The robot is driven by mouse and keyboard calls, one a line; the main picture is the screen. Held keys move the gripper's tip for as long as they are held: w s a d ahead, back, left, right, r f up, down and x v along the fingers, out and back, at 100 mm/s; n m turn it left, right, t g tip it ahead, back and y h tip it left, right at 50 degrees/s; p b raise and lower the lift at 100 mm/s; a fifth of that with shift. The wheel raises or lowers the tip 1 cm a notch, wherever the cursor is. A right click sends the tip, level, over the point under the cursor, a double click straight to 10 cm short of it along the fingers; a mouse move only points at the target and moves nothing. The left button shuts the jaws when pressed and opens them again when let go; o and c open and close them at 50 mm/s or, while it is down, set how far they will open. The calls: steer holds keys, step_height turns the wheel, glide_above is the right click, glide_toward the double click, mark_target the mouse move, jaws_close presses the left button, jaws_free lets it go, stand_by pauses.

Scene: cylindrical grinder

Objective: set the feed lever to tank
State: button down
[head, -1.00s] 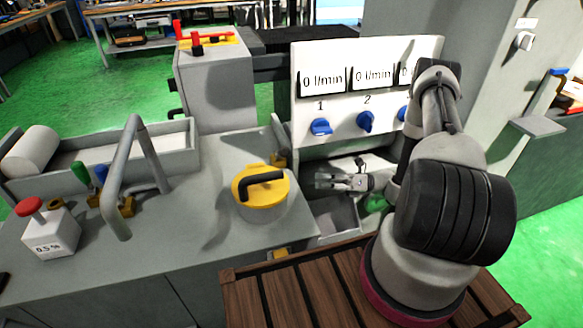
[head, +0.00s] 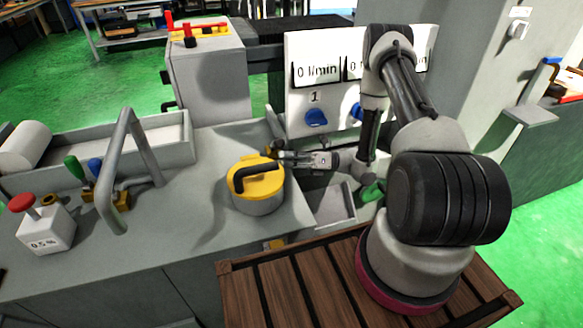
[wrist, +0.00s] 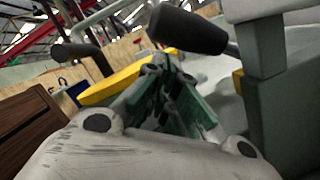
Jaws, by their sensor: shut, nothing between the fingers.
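A black-handled lever (wrist: 187,29) shows large in the wrist view, just ahead of and above my fingers, its shaft running right toward a grey post with a yellow part. I take it for the feed lever; its labels are not readable. My gripper (head: 284,158) is shut and empty, pointing left behind and beside the yellow lid. Its green fingers (wrist: 163,68) come together below the black handle. Whether they touch it, I cannot tell.
A round pot with a yellow lid (head: 257,184) and black handle stands close by my fingertips. A white panel (head: 296,112) with blue knobs (head: 316,118) rises behind my arm. A grey tray (head: 334,205) lies below. A bent grey pipe (head: 118,165) stands at left.

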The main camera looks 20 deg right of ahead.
steer(key=shift+w+r, duration=0.15)
steer(key=shift+r, duration=0.05)
steer(key=shift+w+r+m+t, duration=0.2)
steer(key=shift+r+m+t, duration=0.1)
steer(key=shift+r+m, duration=0.5)
steer(key=shift+f, duration=0.25)
